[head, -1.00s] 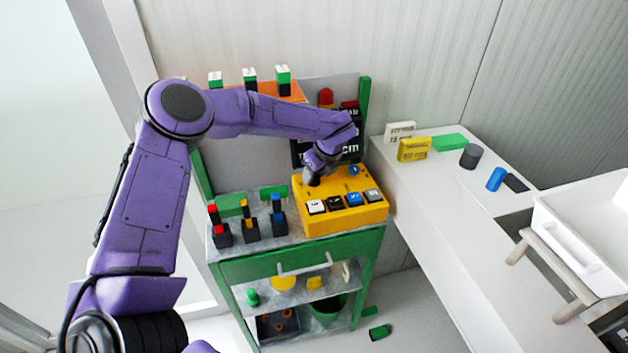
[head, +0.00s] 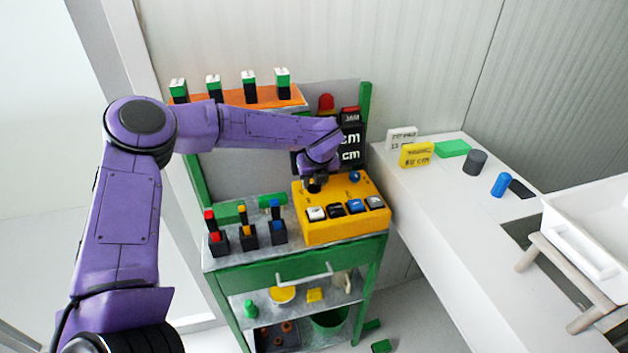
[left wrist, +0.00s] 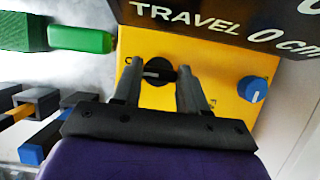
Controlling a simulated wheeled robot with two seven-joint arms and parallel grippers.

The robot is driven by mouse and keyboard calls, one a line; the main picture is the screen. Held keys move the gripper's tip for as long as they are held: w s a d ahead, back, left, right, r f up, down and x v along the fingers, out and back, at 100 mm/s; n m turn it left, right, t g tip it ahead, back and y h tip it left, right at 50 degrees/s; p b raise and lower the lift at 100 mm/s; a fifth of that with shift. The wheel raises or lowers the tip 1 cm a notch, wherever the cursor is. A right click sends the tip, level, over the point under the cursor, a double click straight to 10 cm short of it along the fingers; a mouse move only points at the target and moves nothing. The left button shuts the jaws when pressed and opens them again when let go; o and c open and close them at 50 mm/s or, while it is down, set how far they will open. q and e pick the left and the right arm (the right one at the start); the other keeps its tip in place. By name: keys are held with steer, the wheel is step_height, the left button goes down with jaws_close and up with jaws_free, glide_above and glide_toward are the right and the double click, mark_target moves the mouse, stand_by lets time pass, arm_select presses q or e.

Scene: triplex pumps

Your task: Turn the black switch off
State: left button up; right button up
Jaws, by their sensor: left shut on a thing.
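The black switch is a round black knob with a pale pointer mark, seen in the left wrist view (left wrist: 157,73) on the yellow control box (head: 345,232). The pointer lies roughly crosswise in that view. My left gripper (head: 314,187) reaches down onto the box's back left corner. In the left wrist view the left gripper's (left wrist: 163,82) two fingers stand on either side of the knob, shut on it. In the head view the gripper mostly hides the knob. My right gripper is not in view.
A blue knob (left wrist: 252,89) sits right of the fingers in the wrist view. A dark display panel (head: 350,140) stands behind the box. Several push buttons line its front. Three levers (head: 248,236) stand left of it on the green cart (head: 290,270). A white counter (head: 425,200) is at right.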

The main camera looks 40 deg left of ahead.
arm_select(q)
steer(key=shift+s+d+f, duration=0.1)
steer(key=shift+s+f, duration=0.05)
steer(key=shift+f, duration=0.05)
steer(key=o, duration=0.8)
steer(key=shift+r, duration=0.1)
steer(key=shift+r, duration=0.1)
steer(key=shift+r+p, duration=0.3)
steer(key=shift+r, duration=0.05)
steer(key=p+v, duration=0.2)
steer(key=v, duration=0.2)
steer(key=s+d+b, duration=0.1)
steer(key=s+d, duration=0.1)
steer(key=d, duration=0.1)
steer(key=s+d+b, duration=0.1)
steer(key=s+d, duration=0.2)
steer(key=s+d+b, duration=0.1)
steer(key=s+d, duration=0.2)
steer(key=shift+d, duration=0.25)
